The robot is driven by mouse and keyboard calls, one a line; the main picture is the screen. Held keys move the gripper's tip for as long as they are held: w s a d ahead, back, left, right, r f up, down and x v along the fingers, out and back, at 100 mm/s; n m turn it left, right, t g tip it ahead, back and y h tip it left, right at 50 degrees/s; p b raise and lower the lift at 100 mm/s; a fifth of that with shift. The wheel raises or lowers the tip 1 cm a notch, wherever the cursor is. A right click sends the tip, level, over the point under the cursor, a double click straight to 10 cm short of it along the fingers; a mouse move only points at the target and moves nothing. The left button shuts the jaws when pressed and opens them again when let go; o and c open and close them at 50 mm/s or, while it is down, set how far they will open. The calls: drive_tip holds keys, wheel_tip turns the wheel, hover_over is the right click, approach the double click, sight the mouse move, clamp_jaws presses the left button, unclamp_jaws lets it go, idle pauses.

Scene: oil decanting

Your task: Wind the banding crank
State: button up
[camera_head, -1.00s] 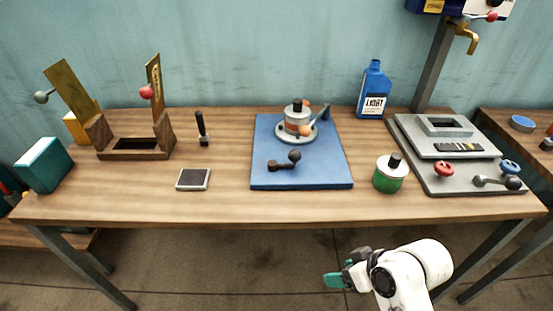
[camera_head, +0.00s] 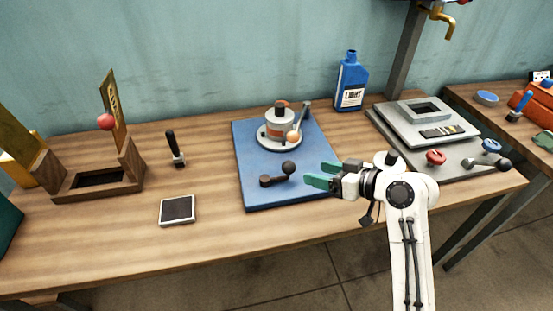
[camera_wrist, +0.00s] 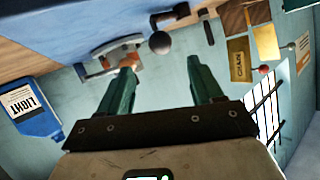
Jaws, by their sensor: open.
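A dark crank with a round ball knob (camera_head: 288,168) lies on the front part of a blue board (camera_head: 265,192). Behind it stands a round turntable (camera_head: 262,139) bearing a grey and orange can (camera_head: 279,124). A lever with an orange ball (camera_head: 293,137) is beside the can. My gripper (camera_head: 316,174) is open and empty, its green fingers just right of the crank knob and apart from it. In the wrist view, the knob (camera_wrist: 160,42) shows beyond and between the open fingers (camera_wrist: 160,66). The turntable shows there too, partly behind one finger.
A blue bottle (camera_head: 350,85) stands behind, right of the board. A grey press base (camera_head: 465,160) with red and blue knobs is at the right. A wooden stand (camera_head: 105,185), a small tile (camera_head: 177,210) and a black-handled tool (camera_head: 175,148) are left. My forearm hides the green jar.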

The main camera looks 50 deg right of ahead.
sight(295, 168)
drive_tip(key=p+x, duration=0.1)
drive_tip(key=x, duration=0.9)
drive_tip(key=shift+w+f, duration=0.1)
drive_tip(key=shift+w, duration=0.25)
clamp_jaws()
